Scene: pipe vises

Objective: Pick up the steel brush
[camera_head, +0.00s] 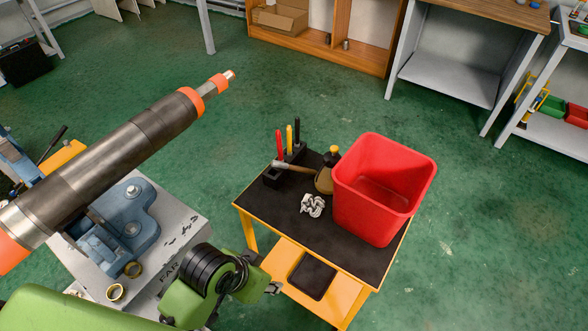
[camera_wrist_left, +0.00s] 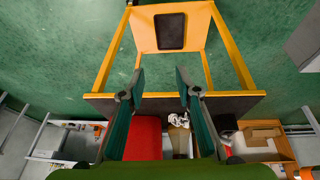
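A tool with a pale wooden handle (camera_head: 294,167) lies by the black tool holder on the small black-topped table (camera_head: 295,218). It may be the steel brush, but it is too small to tell for sure. A brown object with a yellow and black top (camera_head: 325,180) stands against its right end. My left gripper (camera_head: 273,288) is low in front of the table, partly hidden by its own green wrist. In the left wrist view its two fingers (camera_wrist_left: 160,78) are apart with nothing between them. My right gripper is in neither view.
A red bin (camera_head: 385,187) stands at the table's right. A black holder (camera_head: 284,172) has red, yellow and black upright tools. A crumpled white rag (camera_head: 312,205) lies near the middle. A yellow lower shelf (camera_head: 342,304) juts forward. A blue vise (camera_head: 125,215) stands left.

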